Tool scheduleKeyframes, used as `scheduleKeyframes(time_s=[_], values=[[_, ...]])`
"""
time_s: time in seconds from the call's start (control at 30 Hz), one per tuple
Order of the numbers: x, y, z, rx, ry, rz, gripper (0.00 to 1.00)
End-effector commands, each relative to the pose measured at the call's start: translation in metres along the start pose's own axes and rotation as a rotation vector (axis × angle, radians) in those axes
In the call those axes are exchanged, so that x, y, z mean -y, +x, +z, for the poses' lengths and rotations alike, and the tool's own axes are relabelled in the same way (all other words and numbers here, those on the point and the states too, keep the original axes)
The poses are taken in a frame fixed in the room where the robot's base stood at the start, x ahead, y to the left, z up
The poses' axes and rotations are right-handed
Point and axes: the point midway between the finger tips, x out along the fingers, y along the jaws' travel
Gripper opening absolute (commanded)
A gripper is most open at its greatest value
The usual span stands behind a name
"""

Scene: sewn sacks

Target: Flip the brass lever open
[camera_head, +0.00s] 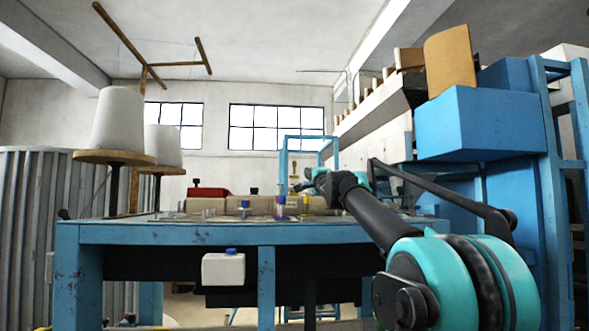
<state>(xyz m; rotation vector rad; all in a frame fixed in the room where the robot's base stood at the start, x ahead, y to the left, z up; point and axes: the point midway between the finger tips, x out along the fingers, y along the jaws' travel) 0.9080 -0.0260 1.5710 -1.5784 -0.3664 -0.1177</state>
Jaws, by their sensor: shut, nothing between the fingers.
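A small upright brass-coloured piece (294,170), which looks like the lever, shows above the middle of the blue table, seen against the pale wall. It is too small to tell how far it is turned. My gripper (299,187), at the end of the teal and black arm reaching in from the lower right, is shut and empty, just below and right of that piece in the picture. I cannot tell whether they touch. The arm hides part of the area behind it.
The blue table (200,235) carries a beige machine body (235,206), a red part (208,192) and small blue-capped fittings. Large white thread cones (118,120) stand at left. A blue cabinet (480,125) stands at right. The space above the table's middle is fairly open.

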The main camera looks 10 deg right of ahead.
Motion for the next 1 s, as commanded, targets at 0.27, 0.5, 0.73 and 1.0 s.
scheduleKeyframes(time_s=[0.27,0.5,0.73,1.0], values=[[0.0,0.025,0.0,0.0,0.001,0.0,0.0],[0.0,0.062,0.0,0.001,0.001,0.0,0.0],[0.0,0.096,0.001,0.001,0.001,0.0,0.0],[0.0,0.127,0.0,0.0,0.0,0.0,0.0]])
